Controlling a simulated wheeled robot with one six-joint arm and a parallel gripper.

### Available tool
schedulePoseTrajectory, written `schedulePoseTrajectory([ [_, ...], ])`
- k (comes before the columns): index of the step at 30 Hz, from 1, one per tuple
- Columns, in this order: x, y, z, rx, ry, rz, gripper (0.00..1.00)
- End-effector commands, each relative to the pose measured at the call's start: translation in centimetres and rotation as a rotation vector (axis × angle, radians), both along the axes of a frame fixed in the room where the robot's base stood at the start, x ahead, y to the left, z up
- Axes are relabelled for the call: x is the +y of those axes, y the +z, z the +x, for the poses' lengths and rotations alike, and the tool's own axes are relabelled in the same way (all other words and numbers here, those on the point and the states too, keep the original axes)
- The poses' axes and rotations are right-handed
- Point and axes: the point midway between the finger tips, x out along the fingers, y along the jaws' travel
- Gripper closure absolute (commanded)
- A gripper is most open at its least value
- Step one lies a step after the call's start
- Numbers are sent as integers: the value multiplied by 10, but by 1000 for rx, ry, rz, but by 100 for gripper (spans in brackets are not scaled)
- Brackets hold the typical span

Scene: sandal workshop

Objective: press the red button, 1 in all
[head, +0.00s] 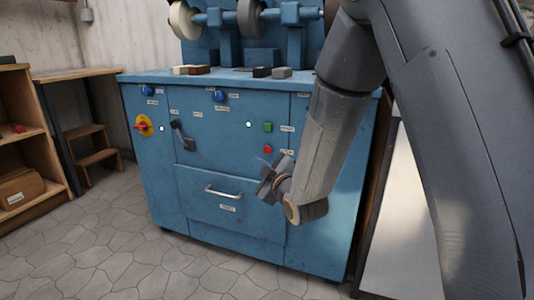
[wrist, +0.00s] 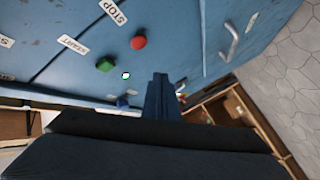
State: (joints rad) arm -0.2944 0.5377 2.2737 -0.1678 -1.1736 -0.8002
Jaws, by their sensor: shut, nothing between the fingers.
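The red button (head: 268,150) is on the front of the blue machine cabinet (head: 225,150), below the green button (head: 268,127). In the wrist view the red button (wrist: 138,42) shows up and left of my fingers, beside the STOP label (wrist: 113,11). The green button (wrist: 105,65) is to its lower left, near the START label (wrist: 73,44). My gripper (head: 264,180) is shut and empty, in front of the cabinet just below the red button in the head view. In the wrist view the shut fingers (wrist: 160,82) appear apart from the red button.
The cabinet front also has a drawer handle (head: 222,192), a black lever (head: 182,136), a red and yellow switch (head: 143,126) and blue knobs (head: 219,96). Grinding wheels (head: 184,20) stand on top. A wooden shelf (head: 22,140) is at the left. The floor in front is clear.

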Motion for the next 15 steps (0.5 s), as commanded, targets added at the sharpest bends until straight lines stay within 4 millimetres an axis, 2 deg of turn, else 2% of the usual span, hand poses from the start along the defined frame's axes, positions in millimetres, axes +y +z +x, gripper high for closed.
schedulePoseTrajectory([
  [6, -10, -1, 27, -1, -1, 1, 100],
  [15, -17, 0, 47, -1, -1, 0, 100],
])
